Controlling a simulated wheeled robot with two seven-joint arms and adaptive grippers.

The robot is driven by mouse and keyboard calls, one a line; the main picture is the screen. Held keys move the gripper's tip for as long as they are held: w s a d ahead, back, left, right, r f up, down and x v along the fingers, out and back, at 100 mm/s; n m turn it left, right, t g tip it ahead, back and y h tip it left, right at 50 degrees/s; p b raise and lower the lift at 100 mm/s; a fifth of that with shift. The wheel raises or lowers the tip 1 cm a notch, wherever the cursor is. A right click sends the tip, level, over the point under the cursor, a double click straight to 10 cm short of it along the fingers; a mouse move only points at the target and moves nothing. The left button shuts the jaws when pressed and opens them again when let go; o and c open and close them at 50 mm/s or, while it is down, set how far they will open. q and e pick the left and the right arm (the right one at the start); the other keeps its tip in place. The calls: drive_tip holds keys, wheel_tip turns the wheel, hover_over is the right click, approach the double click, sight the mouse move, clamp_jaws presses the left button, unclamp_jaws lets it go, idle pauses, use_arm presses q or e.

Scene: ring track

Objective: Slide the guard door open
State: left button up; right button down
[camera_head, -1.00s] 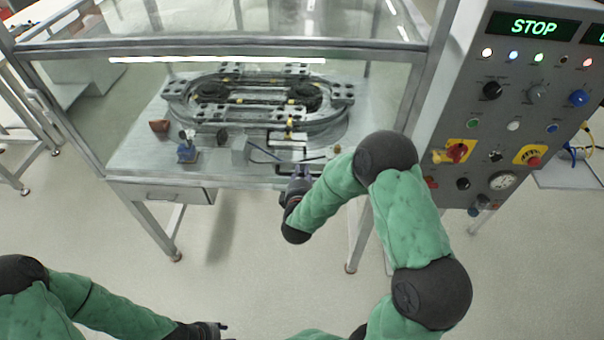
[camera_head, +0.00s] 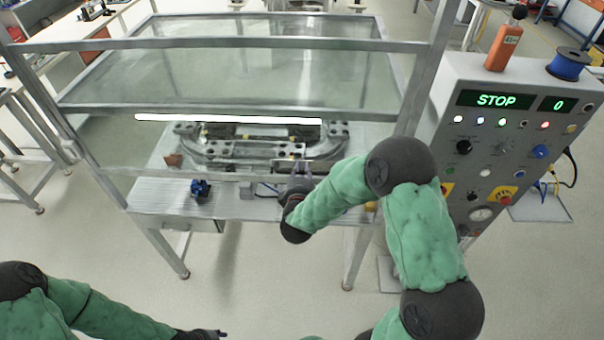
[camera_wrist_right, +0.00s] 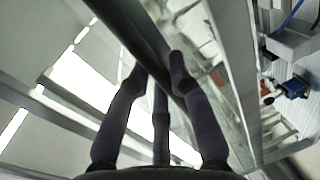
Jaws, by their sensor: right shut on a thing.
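The guard door (camera_head: 140,171) is a clear panel in a grey metal frame on the front of the track enclosure. Its lower rail stands above the table's front edge, with a gap beneath. My right gripper (camera_head: 297,174) is at this rail, right of its middle. In the right wrist view the fingers (camera_wrist_right: 158,70) are shut around a dark bar (camera_wrist_right: 125,22) of the door that runs diagonally. The exact grip is partly hidden by the hand. My left gripper (camera_head: 222,333) is low at the picture's bottom, away from the door; its finger opening cannot be made out.
The oval ring track (camera_head: 210,158) lies on the table behind the panel. A blue part (camera_head: 200,188) sits near the table's front edge. The control console (camera_head: 480,130) showing STOP stands close to the right of my right arm. The floor in front is clear.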

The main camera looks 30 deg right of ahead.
wheel_tip(320, 180, up, 18)
drive_tip(key=p, duration=1.3)
drive_tip(key=c, duration=1.1)
unclamp_jaws()
approach(303, 119)
drive_tip(key=v, duration=0.5)
drive_tip(key=shift+s+a+f, duration=0.1)
drive_tip(key=shift+s, duration=0.1)
